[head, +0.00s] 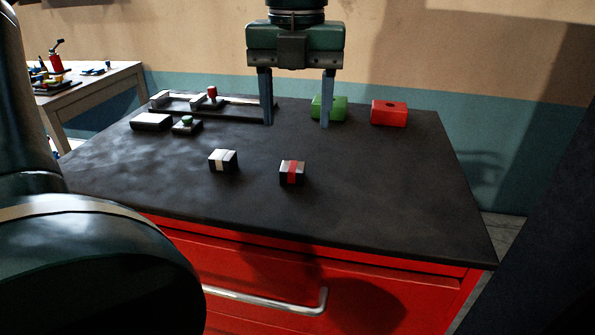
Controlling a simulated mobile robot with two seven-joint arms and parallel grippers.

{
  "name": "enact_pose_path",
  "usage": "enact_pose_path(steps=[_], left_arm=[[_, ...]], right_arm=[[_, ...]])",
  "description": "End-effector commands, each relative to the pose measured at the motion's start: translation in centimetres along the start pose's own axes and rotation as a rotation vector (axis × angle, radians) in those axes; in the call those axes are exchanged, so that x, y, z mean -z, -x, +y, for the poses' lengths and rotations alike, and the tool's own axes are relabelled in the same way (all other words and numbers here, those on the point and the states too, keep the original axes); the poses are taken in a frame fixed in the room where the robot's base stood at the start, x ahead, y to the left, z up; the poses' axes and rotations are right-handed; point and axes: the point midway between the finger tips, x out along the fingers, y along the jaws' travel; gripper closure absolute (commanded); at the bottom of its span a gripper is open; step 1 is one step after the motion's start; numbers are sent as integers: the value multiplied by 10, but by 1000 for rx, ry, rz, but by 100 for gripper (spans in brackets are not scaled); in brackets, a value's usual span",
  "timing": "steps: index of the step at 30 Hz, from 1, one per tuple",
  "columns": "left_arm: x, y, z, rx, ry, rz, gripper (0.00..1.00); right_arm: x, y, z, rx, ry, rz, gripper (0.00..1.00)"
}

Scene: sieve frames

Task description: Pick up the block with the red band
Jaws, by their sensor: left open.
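The block with the red band (292,173) is small and dark, with a red stripe over its top and front. It sits near the middle of the dark tabletop. A similar block with a white band (223,160) sits a little to its left. My left gripper (297,122) points down with its two fingers wide apart and nothing between them. It appears above and behind the red-banded block, not touching it. The right gripper is not in view.
The dark tabletop (400,200) tops a red drawer cabinet. A green box (330,106) and a red box (389,113) stand at the back. Fixtures, including a green-button box (187,125), stand back left. A side table (92,88) holds small items. The tabletop's right side is clear.

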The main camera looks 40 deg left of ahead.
Motion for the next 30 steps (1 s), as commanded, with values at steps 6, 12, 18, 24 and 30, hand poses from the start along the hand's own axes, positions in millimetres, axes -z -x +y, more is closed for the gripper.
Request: enact_pose_path(steps=[6, 12, 18, 24, 30], left_arm=[[0, -32, 0, 2, -1, 2, 42], [-2, -46, 3, 2, 0, 4, 42], [-6, -76, 8, 1, -1, 5, 42], [-7, -88, 8, 3, 0, -1, 42], [-7, -88, 8, 3, 1, -1, 44]], right_arm=[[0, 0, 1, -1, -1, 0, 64], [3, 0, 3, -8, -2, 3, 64], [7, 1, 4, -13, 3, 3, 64], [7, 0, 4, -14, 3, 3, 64], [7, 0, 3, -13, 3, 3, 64]])
